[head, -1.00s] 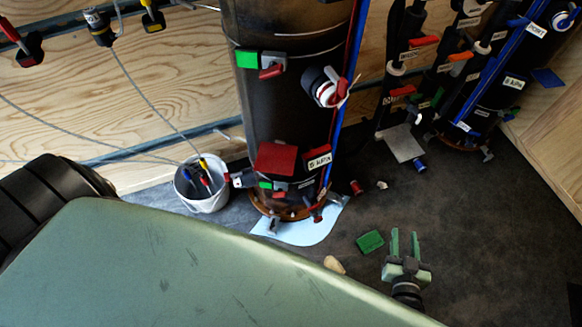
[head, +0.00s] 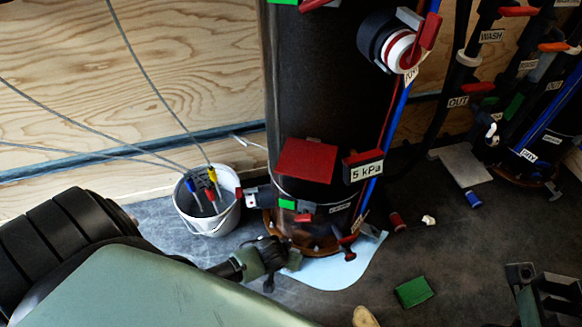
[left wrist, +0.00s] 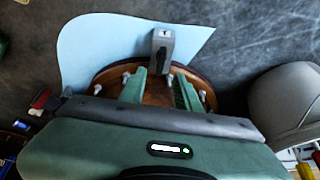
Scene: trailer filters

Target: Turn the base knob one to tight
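The tall dark cylinder (head: 335,90) stands on a round brown base (head: 318,243). In the left wrist view the base (left wrist: 158,92) carries a grey knob with a white label reading 1 (left wrist: 163,47) on its rim. My left gripper (left wrist: 161,76) has its two green fingers apart, one on each side of the knob's line. The knob's top stands beyond the fingertips, and I cannot tell if they touch it. In the head view my left gripper (head: 288,262) is low at the base's front left. My right gripper (head: 550,296) is partly cut off at lower right; its fingers are unclear.
A white bucket (head: 212,222) with cables stands left of the base. A pale blue sheet (head: 335,270) lies under it. A green block (head: 413,291) and a tan piece (head: 364,317) lie on the dark floor. More pipes stand at right.

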